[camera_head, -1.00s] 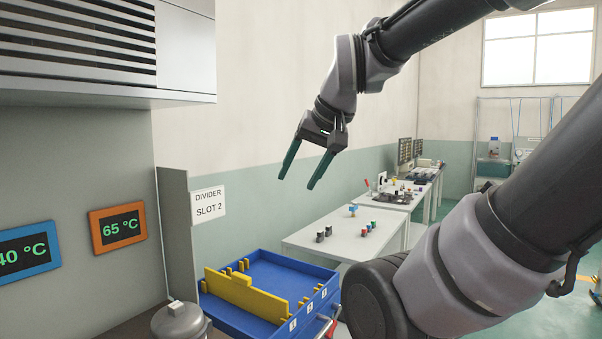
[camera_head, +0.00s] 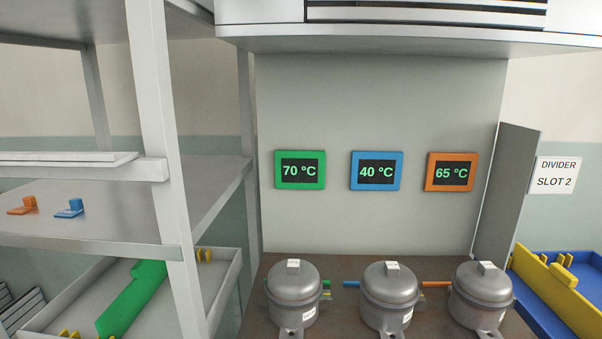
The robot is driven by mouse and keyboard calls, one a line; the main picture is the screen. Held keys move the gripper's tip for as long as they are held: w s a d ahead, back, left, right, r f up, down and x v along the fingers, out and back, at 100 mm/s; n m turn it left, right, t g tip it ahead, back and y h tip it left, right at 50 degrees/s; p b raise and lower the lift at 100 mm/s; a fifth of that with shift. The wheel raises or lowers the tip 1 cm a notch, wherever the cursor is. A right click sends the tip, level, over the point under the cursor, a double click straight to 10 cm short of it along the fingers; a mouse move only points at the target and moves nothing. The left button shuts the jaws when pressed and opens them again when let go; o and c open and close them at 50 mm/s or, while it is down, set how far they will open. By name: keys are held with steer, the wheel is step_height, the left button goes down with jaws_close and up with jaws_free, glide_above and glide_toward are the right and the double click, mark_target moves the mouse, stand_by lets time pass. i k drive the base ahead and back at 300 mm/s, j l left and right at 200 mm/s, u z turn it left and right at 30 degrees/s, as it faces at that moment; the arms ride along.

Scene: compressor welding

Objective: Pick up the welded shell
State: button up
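Three grey compressor shells stand upright in a row on a brown bench top (camera_head: 345,318): a left shell (camera_head: 293,293), a middle shell (camera_head: 389,295) and a right shell (camera_head: 482,293). Each has a small pale block on top. Coloured tubes show beside them: green by the left shell, blue left of the middle one, orange left of the right one. I cannot tell from here which shell is welded. My gripper is not in view now.
Behind the shells are a green 70 °C display (camera_head: 300,170), a blue 40 °C display (camera_head: 376,171) and an orange 65 °C display (camera_head: 450,172). A hood (camera_head: 400,35) overhangs them. A shelf rack (camera_head: 165,170) stands left, a divider panel (camera_head: 505,190) and blue tray (camera_head: 540,310) right.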

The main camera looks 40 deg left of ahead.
mark_target(390, 292)
steer(key=k+u, duration=0.1)
steer(key=u, duration=1.1)
steer(key=i+l+u, duration=0.1)
steer(key=u, duration=0.35)
